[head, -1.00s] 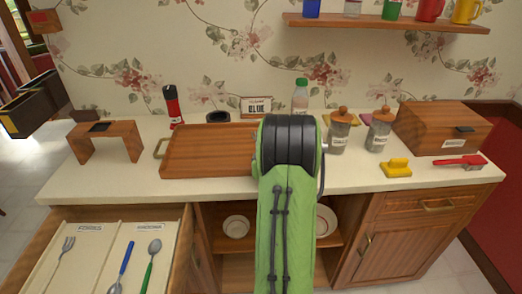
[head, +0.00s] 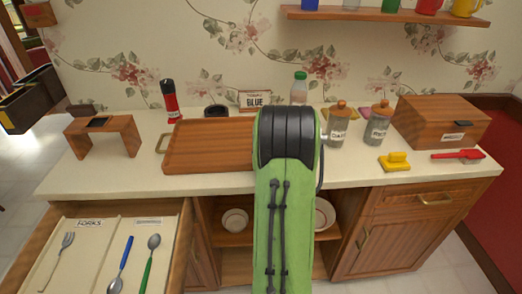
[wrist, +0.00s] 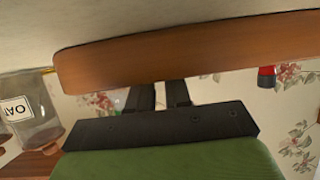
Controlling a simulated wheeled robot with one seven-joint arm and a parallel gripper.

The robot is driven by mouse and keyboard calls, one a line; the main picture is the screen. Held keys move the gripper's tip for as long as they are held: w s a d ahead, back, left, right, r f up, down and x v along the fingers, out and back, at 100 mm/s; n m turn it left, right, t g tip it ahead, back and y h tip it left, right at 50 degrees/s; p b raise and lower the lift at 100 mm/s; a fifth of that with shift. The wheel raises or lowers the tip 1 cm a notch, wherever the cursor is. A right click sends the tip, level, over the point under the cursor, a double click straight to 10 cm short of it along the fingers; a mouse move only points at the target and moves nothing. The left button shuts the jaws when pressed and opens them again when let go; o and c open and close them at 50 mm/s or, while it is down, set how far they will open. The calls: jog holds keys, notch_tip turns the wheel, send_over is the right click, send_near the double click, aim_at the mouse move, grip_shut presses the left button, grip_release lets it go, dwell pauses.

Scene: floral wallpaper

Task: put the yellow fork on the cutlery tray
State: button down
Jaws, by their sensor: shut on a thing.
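I see no yellow fork in either view. A brown wooden tray (head: 205,147) with a handle at its left lies on the counter; my arm hides its right end. The open drawer (head: 105,231) at lower left has labelled compartments, with a grey fork (head: 66,252) in the one marked FORKS. My gripper (wrist: 165,92) shows only in the wrist view, as a dark body with two fingers close together. Their tips are hidden behind a wooden band (wrist: 190,50), probably the tray's edge. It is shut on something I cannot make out.
A blue-handled spoon (head: 125,253) and a green-handled spoon (head: 149,260) lie in the drawer's other compartment. Jars (head: 377,127), a wooden box (head: 440,122), a red pepper mill (head: 170,101) and a yellow block (head: 394,162) stand on the counter. A shelf (head: 385,16) hangs above.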

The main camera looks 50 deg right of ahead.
notch_tip(320, 180, up, 8)
jog(key=p, duration=0.1)
jog(key=shift+w+r+p, duration=0.25)
jog(key=shift+w+p, duration=0.05)
jog(key=shift+p, duration=0.05)
